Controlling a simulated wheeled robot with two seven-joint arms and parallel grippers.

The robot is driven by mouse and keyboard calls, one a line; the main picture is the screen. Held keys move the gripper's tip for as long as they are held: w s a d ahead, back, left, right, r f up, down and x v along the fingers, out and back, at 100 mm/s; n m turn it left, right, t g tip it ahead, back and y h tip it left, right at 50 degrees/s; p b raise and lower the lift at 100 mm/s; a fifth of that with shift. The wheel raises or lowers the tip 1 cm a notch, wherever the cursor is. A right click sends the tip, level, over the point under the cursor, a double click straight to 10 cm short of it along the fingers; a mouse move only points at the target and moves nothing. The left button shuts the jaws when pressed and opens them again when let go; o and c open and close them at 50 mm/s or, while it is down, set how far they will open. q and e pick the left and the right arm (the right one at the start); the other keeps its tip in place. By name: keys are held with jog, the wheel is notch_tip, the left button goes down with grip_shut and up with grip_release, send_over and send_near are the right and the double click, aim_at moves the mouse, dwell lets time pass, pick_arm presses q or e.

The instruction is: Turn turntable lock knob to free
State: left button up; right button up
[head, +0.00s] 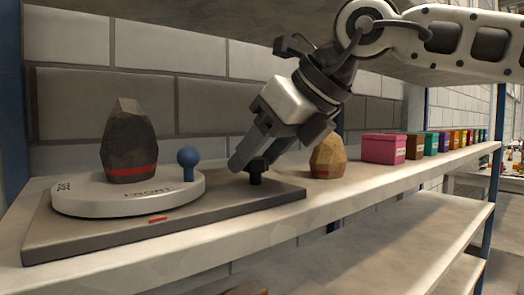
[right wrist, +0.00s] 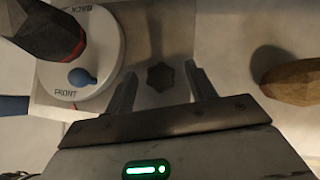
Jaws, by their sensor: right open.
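The dark lock knob (head: 257,172) stands on the right part of the grey base plate (head: 110,235). In the right wrist view the knob (right wrist: 160,76) looks lobed and lies between my fingertips. My right gripper (head: 252,160) is open and points down at the knob, with its fingertips close to it; I cannot tell whether they touch it. The white turntable disc (head: 130,204), marked FRONT and BACK, sits on the plate's left part. It carries a blue ball handle (head: 188,158) and a dark faceted stone (head: 130,145) with a red band. My left gripper is out of view.
A tan faceted stone (head: 327,158) with a red band stands on the shelf (head: 350,198) just right of the plate. A pink box (head: 383,149) and several coloured boxes line up beyond it. A brick wall (head: 130,97) is behind, and another shelf is overhead.

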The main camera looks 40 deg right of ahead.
jog(key=c, duration=1)
